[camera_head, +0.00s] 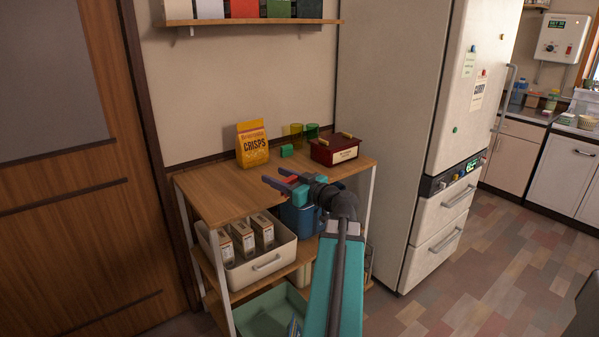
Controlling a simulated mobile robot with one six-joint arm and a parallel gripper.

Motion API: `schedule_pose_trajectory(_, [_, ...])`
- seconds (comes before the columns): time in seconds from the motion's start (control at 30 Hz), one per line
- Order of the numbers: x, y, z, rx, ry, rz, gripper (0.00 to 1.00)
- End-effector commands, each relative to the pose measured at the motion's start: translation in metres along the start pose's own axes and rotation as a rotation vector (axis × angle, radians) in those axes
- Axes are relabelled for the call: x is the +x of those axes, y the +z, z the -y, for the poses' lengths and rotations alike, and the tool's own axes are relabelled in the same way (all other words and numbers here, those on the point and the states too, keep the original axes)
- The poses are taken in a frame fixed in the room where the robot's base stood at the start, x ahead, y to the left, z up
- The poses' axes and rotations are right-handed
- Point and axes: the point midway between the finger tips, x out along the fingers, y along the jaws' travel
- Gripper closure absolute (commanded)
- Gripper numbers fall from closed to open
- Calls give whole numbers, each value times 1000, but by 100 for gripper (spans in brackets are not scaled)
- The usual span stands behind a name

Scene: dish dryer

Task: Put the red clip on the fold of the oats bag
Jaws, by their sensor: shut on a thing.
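My gripper (283,183) is over the front part of the wooden shelf top, pointing left. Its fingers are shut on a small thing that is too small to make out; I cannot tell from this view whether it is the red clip. No red clip can be made out elsewhere. I see no bag that reads as oats. A yellow bag (252,144) labelled CRISPS stands upright at the back of the shelf top, apart from my gripper. A small green thing (287,151), possibly a clip, lies to the right of that bag.
Below, a cream bin (268,266) holds several packs. A fridge (395,120) stands to the right.

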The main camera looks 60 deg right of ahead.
Motion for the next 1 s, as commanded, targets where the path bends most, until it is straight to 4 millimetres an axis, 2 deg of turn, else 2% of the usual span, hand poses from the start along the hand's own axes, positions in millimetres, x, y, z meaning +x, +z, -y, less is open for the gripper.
schedule_pose_trajectory(0.03, [11,8,16,1,-33,1,75])
schedule_pose_trajectory(0.2, [43,28,69,-2,-143,6,75])
schedule_pose_trajectory(0.5, [87,63,171,-6,-344,10,75])
schedule_pose_trajectory(0.8, [113,96,276,-11,-544,9,75])
schedule_pose_trajectory(1.0, [120,118,347,-12,-678,5,75])
